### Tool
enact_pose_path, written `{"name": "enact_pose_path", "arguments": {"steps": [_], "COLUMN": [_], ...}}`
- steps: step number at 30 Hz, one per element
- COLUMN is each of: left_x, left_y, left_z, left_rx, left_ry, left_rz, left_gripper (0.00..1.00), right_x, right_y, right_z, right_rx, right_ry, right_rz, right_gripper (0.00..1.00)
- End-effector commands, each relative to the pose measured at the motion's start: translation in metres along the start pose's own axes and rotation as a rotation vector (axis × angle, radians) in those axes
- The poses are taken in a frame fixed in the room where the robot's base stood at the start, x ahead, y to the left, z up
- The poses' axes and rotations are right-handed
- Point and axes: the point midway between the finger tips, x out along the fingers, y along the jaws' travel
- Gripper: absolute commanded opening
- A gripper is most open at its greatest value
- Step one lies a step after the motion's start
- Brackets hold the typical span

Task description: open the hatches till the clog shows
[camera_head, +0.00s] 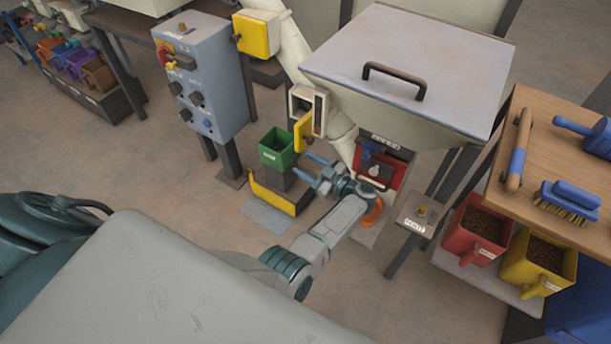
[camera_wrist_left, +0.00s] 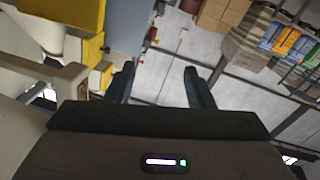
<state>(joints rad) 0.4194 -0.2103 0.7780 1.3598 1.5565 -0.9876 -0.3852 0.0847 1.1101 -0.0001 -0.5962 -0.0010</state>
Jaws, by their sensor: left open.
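The pale slanted chute (camera_head: 290,50) runs down beside the hopper. Its upper yellow hatch (camera_head: 256,35) looks shut against its housing. Lower down, a small pale hatch frame (camera_head: 306,97) has its yellow door (camera_head: 303,131) swung out to the side. I cannot make out what is inside that opening, and no clog shows. My left gripper (camera_head: 311,168) is open and empty, below and a little right of the lower door, apart from it. In the left wrist view my gripper (camera_wrist_left: 160,86) is open with nothing between the fingers; yellow parts (camera_wrist_left: 92,50) show at left. My right gripper is out of view.
A grey control box (camera_head: 203,80) stands left of the chute. A green bin (camera_head: 278,148) and a yellow-edged step (camera_head: 275,195) stand near my left gripper. The lidded hopper (camera_head: 420,60) is above right. A wooden table (camera_head: 560,150) with brushes stands at right.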

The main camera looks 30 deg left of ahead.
Motion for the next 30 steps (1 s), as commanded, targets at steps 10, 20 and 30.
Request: {"name": "enact_pose_path", "arguments": {"steps": [10,20,30], "left_x": [-0.003,-0.003,0.007], "left_y": [-0.003,-0.003,-0.010], "left_z": [-0.002,-0.002,0.026], "left_rx": [0.000,0.000,-0.007], "left_ry": [-0.001,-0.001,-0.003], "left_rz": [0.005,0.005,0.235], "left_gripper": [0.48,0.48,0.48], "right_x": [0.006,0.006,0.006], "right_y": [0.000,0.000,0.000], "right_z": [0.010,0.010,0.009], "right_rx": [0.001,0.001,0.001], "right_ry": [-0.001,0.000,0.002], "right_rz": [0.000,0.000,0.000], "right_gripper": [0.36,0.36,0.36]}}
